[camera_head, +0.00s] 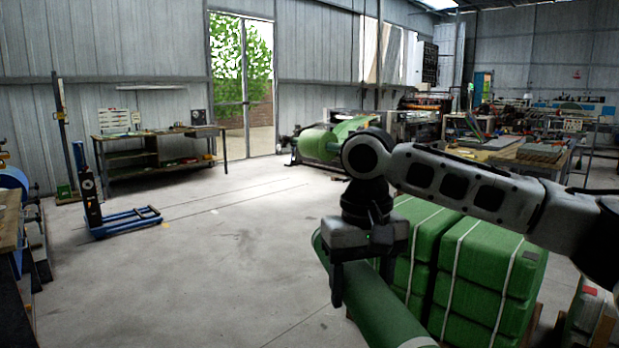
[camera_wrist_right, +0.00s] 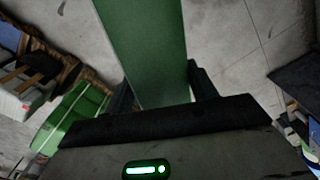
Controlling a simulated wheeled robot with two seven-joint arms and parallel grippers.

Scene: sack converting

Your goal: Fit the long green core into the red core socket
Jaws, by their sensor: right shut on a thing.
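The long green core (camera_head: 378,305) is a thick green tube in the lower middle of the head view, slanting down to the right out of the picture. A pale band shows near the bottom edge. My right gripper (camera_head: 362,279) points down with its fingers around the tube and is shut on it. In the right wrist view the core (camera_wrist_right: 148,50) runs up from between the fingers of the gripper (camera_wrist_right: 160,92) and leaves the top edge. I cannot make out the red core socket in either view. My left gripper is not in view.
Stacked green strapped bales (camera_head: 480,270) stand close to the right of the core. A machine with a green roll (camera_head: 320,142) stands at the back. A blue lifter (camera_head: 125,220) and a workbench (camera_head: 150,150) are at left. The floor (camera_head: 200,270) between is clear.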

